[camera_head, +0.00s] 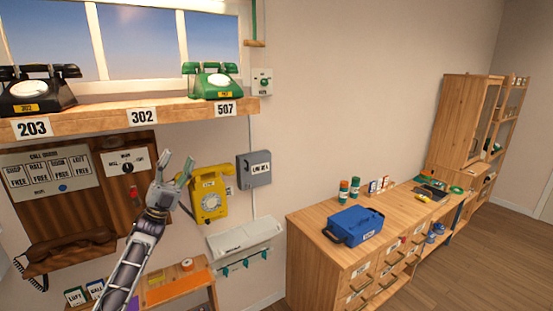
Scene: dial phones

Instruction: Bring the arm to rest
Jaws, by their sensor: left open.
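My left arm (132,260) comes up from the bottom left of the head view. Its left gripper (175,171) is open and empty, raised in front of the wall just left of a yellow wall phone (209,195). I cannot tell whether it touches the phone. A wooden board (126,171) with a dark handset and a call card is behind the gripper and forearm, which partly hide it. My right gripper is not in view.
Above is a shelf (84,119) with a black phone (37,90) and a green phone (211,82). A grey box (254,169) and a tray with hooks (243,238) are right of the gripper. A wooden cabinet (308,222) bears a blue toolbox (353,226). Floor at right is clear.

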